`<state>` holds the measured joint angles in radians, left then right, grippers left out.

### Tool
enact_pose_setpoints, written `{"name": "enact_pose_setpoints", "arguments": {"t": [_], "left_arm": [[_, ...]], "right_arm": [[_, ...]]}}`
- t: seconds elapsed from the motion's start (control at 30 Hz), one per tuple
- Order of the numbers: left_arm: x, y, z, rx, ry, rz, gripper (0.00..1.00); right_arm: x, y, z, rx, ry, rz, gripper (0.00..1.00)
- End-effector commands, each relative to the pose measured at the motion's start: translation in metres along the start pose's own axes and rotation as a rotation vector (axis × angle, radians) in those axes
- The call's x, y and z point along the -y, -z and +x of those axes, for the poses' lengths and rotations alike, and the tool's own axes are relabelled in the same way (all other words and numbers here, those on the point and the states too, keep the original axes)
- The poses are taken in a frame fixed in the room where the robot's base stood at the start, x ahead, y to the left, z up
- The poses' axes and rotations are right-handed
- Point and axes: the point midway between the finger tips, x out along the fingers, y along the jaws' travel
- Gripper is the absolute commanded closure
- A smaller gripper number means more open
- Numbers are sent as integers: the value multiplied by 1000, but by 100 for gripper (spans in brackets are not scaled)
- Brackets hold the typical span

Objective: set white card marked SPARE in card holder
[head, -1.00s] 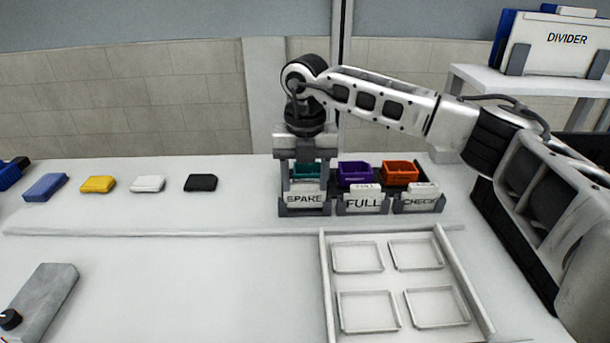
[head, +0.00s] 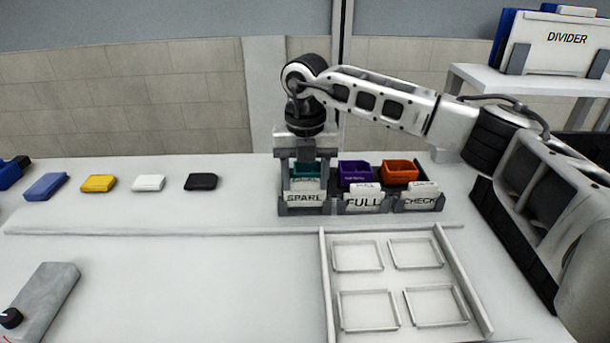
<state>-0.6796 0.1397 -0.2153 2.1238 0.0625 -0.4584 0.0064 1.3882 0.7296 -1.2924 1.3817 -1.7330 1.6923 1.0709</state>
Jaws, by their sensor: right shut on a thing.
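The white card marked SPARE (head: 303,198) stands upright at the front of the left slot of the dark grey card holder (head: 325,211). The card's lower edge is hidden by the holder's front lip. My right gripper (head: 304,184) points straight down over this slot, shut on the SPARE card. Its fingers hide part of the teal bin (head: 306,168) behind. My left gripper is not in view.
White cards marked FULL (head: 363,202) and CHECK (head: 419,202) stand beside it, before purple (head: 355,173) and orange (head: 400,172) bins. A white tray with square recesses (head: 325,285) lies in front. Several small coloured blocks lie left, with clear table between.

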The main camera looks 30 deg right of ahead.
Motion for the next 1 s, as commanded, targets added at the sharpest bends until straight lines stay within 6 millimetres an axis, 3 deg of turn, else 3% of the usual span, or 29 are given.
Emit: {"name": "enact_pose_setpoints", "arguments": {"t": [1.0], "left_arm": [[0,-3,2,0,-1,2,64]], "right_arm": [[0,0,9,0,0,-1,68]]}}
